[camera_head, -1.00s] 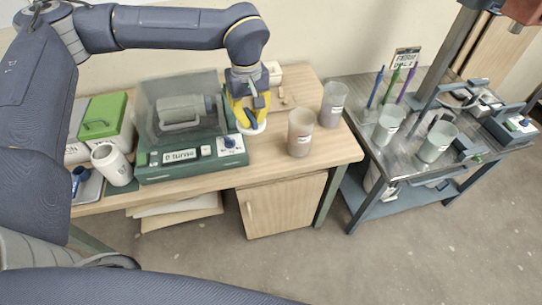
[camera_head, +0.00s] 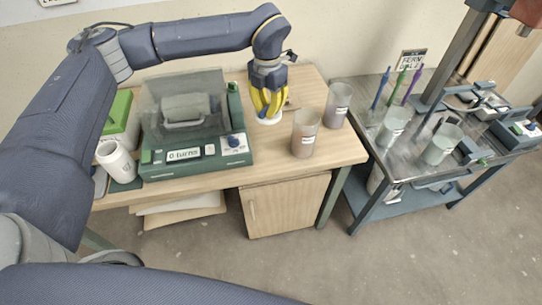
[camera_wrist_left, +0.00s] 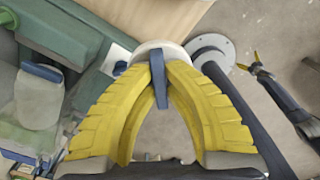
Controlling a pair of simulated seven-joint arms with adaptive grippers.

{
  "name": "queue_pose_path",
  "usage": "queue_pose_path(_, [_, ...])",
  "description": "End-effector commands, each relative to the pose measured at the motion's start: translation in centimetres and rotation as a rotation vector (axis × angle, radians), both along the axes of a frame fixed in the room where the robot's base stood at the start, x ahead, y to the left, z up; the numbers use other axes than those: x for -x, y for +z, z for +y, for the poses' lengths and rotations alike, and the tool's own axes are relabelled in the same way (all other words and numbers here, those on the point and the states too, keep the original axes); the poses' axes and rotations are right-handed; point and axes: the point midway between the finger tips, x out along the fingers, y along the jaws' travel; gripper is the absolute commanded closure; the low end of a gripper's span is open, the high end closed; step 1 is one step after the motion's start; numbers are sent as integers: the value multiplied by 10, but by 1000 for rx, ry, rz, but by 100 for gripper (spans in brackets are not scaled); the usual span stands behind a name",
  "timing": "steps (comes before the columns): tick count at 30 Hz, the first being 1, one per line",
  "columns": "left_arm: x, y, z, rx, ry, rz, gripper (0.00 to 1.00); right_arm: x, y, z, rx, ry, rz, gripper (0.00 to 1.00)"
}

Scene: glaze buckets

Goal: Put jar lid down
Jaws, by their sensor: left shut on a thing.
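My left gripper (camera_head: 268,112) has its yellow fingers shut on the jar lid (camera_head: 268,121), a white disc at the fingertips. It is upright over the wooden table, just right of the green machine. In the left wrist view, the lid (camera_wrist_left: 158,50) shows beyond the fingers with a dark blue bar between them. Whether the lid touches the table is hard to tell. A pale jar (camera_head: 184,108) lies under the machine's clear cover. What seems to be my right gripper (camera_wrist_left: 249,62) shows small in the left wrist view, its yellow tips apart.
The green machine (camera_head: 196,166) stands left of the lid. Two greyish cups (camera_head: 305,133) (camera_head: 338,104) stand to the right. A white cup (camera_head: 116,162) and a green box (camera_head: 121,112) are at far left. The metal table (camera_head: 400,168) at right holds beakers. Bare wood lies in front of the lid.

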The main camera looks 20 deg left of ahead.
Motion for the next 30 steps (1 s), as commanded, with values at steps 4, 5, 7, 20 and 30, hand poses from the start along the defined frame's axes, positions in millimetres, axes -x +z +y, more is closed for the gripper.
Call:
queue_pose_path(4, [-7, -5, -2, 8, 287, 5, 100, 0, 0, -1, 1, 0, 1, 0])
queue_pose_path(5, [-8, -6, -2, 8, 342, 7, 100, 0, 0, -1, 1, 0, 1, 0])
queue_pose_path(7, [-11, -8, -3, 12, 460, 10, 100, 0, 0, -1, 1, 1, 1, 0])
queue_pose_path(20, [-18, -17, -3, 15, 846, 19, 100, 0, 0, -2, 3, 1, 1, 0])
queue_pose_path(30, [-18, -82, -4, 14, 862, 23, 100, 0, 0, -2, 2, 1, 0, 0])
